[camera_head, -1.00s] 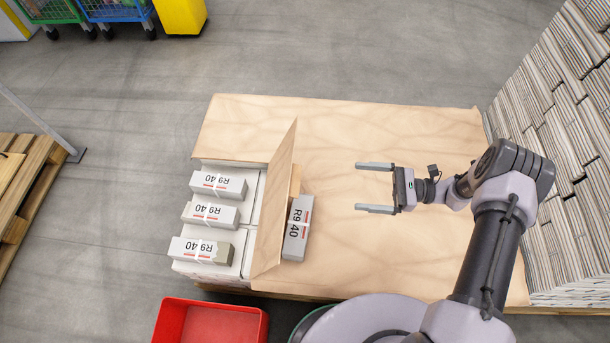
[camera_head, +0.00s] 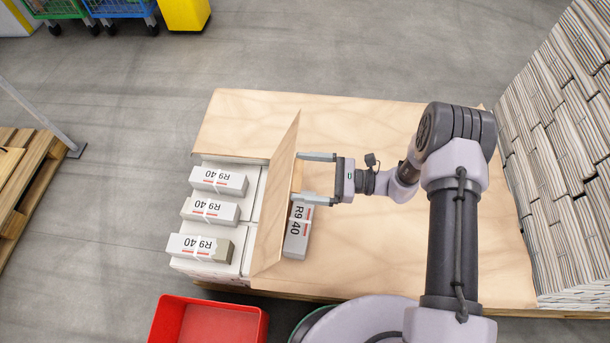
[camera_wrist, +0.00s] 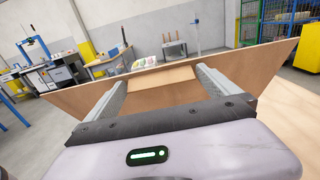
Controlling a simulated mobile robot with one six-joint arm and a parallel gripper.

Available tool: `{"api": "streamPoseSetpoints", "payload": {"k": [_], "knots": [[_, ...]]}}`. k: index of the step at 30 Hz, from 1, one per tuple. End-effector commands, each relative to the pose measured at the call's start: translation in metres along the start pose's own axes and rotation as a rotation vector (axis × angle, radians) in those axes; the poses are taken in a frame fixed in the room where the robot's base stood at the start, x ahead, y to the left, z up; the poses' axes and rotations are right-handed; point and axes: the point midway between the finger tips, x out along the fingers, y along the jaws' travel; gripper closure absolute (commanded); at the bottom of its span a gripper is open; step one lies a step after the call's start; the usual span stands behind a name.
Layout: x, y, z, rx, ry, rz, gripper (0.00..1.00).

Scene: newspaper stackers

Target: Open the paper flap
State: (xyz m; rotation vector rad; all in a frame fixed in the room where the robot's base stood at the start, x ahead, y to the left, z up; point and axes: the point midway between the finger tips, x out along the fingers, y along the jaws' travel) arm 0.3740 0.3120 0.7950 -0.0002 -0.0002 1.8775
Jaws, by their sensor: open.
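The paper flap (camera_head: 273,210) is a tan sheet standing up, tilted, across the stack. Packets labelled R9 40 lie on its left, and one packet (camera_head: 298,236) lies at its foot on the right. My gripper (camera_head: 306,177) is open and points left, its fingertips at or very near the right face of the flap. In the wrist view the flap (camera_wrist: 240,66) spans the picture in front of both fingers (camera_wrist: 158,90). Whether the fingertips touch it, I cannot tell. Nothing is between the fingers.
The large tan sheet (camera_head: 420,240) covers the rest of the pallet. A tall stack of newspapers (camera_head: 565,170) stands at the right. A red bin (camera_head: 210,322) is at the front. Wooden pallets (camera_head: 30,190) lie at the left; grey floor is free between.

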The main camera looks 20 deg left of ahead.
Motion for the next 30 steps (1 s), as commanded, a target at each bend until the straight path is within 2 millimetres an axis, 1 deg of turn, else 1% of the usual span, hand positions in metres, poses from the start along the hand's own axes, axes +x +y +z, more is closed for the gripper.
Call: {"api": "streamPoseSetpoints", "payload": {"k": [4,5,6,8,9,14,15,17,20,23,25,27,30], "knots": [[0.000,0.000,0.000,0.000,0.000,0.000,0.00],[0.000,0.000,0.000,0.000,0.000,0.000,0.04],[0.000,0.000,0.000,0.000,0.000,0.000,0.12],[0.000,0.000,0.000,0.000,0.000,0.000,0.24],[0.000,0.000,0.000,0.000,0.000,0.000,0.31],[0.000,0.000,0.000,0.000,0.000,0.001,0.63],[0.000,0.000,0.000,0.000,0.000,0.001,0.71],[0.000,0.000,0.000,0.000,0.000,0.001,0.82],[0.003,0.000,0.004,0.000,0.010,0.002,0.82],[0.020,0.001,0.017,-0.002,0.061,0.007,0.82],[0.035,0.001,0.024,-0.003,0.107,0.007,0.82],[0.049,0.001,0.026,-0.002,0.126,0.006,0.82],[0.065,0.000,0.027,-0.001,0.127,0.003,0.82]]}}
